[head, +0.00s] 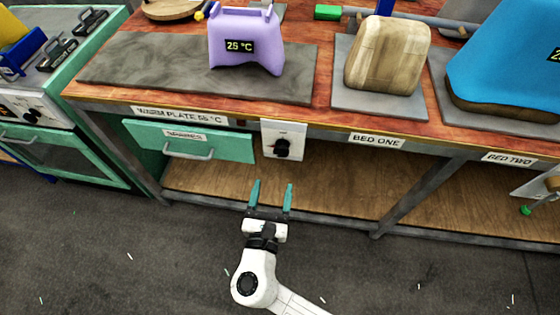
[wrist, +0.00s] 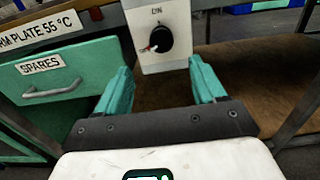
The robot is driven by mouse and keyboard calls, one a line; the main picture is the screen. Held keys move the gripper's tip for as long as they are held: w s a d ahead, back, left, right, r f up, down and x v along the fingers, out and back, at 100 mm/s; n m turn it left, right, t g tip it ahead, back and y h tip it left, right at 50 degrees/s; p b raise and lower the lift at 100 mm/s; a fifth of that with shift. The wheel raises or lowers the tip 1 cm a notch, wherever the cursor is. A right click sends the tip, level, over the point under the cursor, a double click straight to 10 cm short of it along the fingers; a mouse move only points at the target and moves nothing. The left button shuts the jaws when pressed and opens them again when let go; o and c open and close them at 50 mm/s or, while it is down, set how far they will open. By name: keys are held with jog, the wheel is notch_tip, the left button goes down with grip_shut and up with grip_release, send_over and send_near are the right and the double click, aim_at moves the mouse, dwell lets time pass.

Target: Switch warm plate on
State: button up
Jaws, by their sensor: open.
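The warm plate (head: 150,62) is a dark grey slab on the bench top, above the label "WARM PLATE 55 °C" (head: 180,115). A purple block (head: 245,50) showing 25 °C stands on it. The switch is a black round knob (head: 282,148) on a white panel under the bench edge. In the wrist view the knob (wrist: 157,39) has "ON" printed above it, and its pale reddish pointer is turned toward the lower left, away from ON. My gripper (head: 271,188) is open and empty, below and in front of the knob; its fingers (wrist: 160,78) show apart, not touching it.
A green drawer marked "SPARES" (head: 190,142) is left of the knob. Labels BED ONE (head: 376,141) and BED TWO (head: 508,159) are to the right. A wooden lower shelf (head: 320,185) and a slanted metal leg (head: 415,198) are below. Floor in front is mostly clear.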

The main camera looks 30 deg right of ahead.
aim_at(281, 154)
jog(key=x, duration=0.9)
jog(key=shift+w+d, duration=0.2)
jog(key=shift+d, duration=0.05)
jog(key=shift+c, duration=0.4)
jog(key=c, duration=1)
jog(key=shift+b, duration=0.3)
